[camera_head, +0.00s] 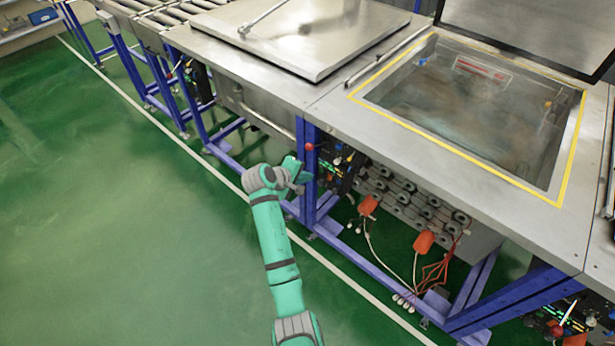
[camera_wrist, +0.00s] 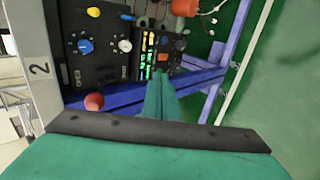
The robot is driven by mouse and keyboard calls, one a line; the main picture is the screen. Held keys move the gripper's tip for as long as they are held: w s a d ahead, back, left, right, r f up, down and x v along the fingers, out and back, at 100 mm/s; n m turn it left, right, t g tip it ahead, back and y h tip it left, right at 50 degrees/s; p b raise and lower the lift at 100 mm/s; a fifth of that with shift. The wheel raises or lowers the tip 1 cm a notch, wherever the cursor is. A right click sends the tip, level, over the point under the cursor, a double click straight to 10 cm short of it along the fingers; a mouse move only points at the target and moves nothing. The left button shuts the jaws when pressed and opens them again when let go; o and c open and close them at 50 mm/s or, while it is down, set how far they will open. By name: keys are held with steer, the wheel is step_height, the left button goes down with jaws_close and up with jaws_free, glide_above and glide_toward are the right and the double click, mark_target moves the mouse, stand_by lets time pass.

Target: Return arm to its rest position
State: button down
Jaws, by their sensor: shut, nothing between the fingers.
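My arm (camera_head: 270,235) is green with grey joints and reaches out from the bottom of the head view toward the blue frame of the machine. My gripper (camera_head: 303,176) is close to a blue upright post, partly hidden by the wrist. In the wrist view, its green fingers (camera_wrist: 160,82) are together with nothing between them. They point toward the dark control panel (camera_wrist: 93,68), which carries a blue knob (camera_wrist: 86,46), a yellow knob (camera_wrist: 94,12) and a white knob (camera_wrist: 125,45). A red ball knob (camera_wrist: 94,102) is left of the fingers; it also shows above my gripper in the head view (camera_head: 309,146).
The left tank's lid (camera_head: 285,40) lies closed. The right tank (camera_head: 450,108) is open, its lid (camera_head: 540,28) raised. Blue legs, orange plugs (camera_head: 424,242) and cables are below the steel top. Green floor (camera_head: 110,230) left of my arm is clear.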

steer(key=shift+w+d, duration=0.15)
steer(key=s+a+f+m+t+y, duration=0.1)
steer(key=s+f+y, duration=0.2)
steer(key=s+f, duration=1.05)
steer(key=s+f+m+t+y, duration=0.2)
steer(key=s, duration=1.2)
steer(key=s+d+r+m+t+y, duration=0.15)
steer(key=s+r, duration=0.25)
steer(key=s, duration=0.4)
steer(key=s+d+r+m+t+h, duration=0.1)
steer(key=s+r+m, duration=0.2)
steer(key=s, duration=0.4)
steer(key=s+d+r+m+t, duration=0.2)
steer(key=s+d+r+m, duration=0.1)
steer(key=s+r, duration=0.8)
step_height(320, 180, up, 4)
steer(key=shift+s+d+r, duration=0.15)
steer(key=shift+s+d, duration=0.1)
steer(key=shift+s, duration=0.1)
